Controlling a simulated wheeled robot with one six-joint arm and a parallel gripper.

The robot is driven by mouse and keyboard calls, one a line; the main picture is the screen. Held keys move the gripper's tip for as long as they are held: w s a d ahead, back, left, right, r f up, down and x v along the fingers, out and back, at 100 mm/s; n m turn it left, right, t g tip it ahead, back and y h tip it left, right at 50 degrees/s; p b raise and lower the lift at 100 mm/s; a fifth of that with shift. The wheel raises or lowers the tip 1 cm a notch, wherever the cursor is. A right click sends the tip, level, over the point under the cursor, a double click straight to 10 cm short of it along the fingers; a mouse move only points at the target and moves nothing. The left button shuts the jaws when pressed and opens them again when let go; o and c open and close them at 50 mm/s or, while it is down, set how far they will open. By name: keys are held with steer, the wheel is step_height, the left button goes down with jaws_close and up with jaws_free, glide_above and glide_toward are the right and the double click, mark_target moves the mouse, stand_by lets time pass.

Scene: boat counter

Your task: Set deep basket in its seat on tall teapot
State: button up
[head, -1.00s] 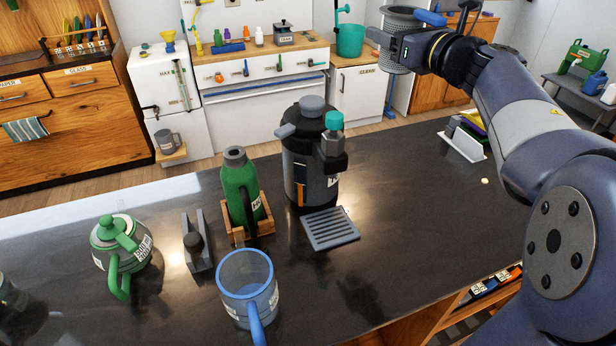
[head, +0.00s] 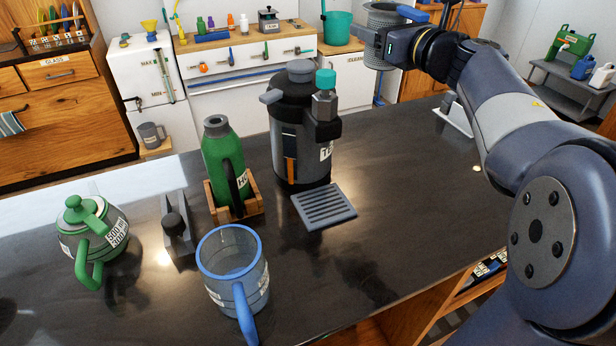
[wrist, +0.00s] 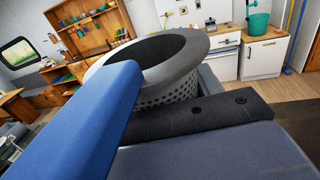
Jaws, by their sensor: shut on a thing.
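The deep basket (head: 380,61) is a grey perforated cylinder with a wide rim, held upright in the air at the top right of the head view. My gripper (head: 388,32) is shut on it. In the wrist view, the basket (wrist: 184,52) sits between a blue finger and a dark finger, its open top facing up. No basket seat shows.
A blue-rimmed clear jug (head: 233,283), a dark stand (head: 178,232), a green flask (head: 223,160) in a wooden holder and a tall black-grey dispenser (head: 300,140) with a slatted tray (head: 324,206) crowd the counter. The counter's right part (head: 420,190) is mostly clear.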

step_height(320, 180, down, 2)
steer(key=shift+f+b, duration=0.1)
steer(key=shift+b, duration=0.5)
step_height(320, 180, down, 28)
steer(key=b, duration=0.2)
steer(key=shift+r+b, duration=0.2)
steer(key=shift+b, duration=0.1)
steer(key=shift+f+b, duration=0.15)
steer(key=shift+b, duration=0.15)
steer(key=o, duration=1)
steer(key=shift+c, duration=0.2)
